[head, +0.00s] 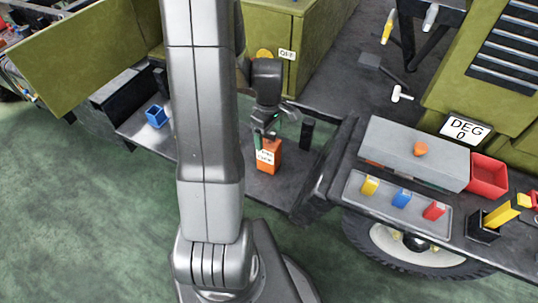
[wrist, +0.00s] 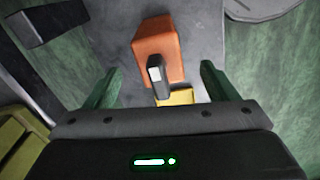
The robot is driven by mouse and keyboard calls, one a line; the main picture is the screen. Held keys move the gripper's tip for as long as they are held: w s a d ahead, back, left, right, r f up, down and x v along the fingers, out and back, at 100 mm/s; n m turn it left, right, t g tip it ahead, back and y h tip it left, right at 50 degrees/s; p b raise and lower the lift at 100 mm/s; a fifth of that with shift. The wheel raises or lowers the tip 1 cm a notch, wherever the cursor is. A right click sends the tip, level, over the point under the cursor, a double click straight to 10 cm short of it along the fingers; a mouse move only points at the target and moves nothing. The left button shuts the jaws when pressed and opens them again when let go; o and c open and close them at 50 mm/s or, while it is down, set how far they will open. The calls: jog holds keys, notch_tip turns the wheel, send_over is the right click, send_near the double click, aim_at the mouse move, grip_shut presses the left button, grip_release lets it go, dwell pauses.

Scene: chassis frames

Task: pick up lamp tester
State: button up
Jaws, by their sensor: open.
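The lamp tester appears to be the orange box (head: 268,158) with a pale label, standing on the dark shelf left of centre in the head view. In the wrist view the orange box (wrist: 155,38) is seen from above, with a dark piece and a yellow part on its near side. My gripper (head: 266,136) is above the box and partly hides its top. In the wrist view my gripper (wrist: 160,84) is open, with its green fingers apart to either side of the box's near end. Nothing is held, and contact cannot be told.
A black cylinder (head: 307,133) stands right of the orange box. A grey tray (head: 352,200) with yellow, blue and red blocks and a red bin (head: 488,175) are at the right.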

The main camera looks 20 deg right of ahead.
aim_at(269, 138)
jog(key=shift+f, duration=1.55)
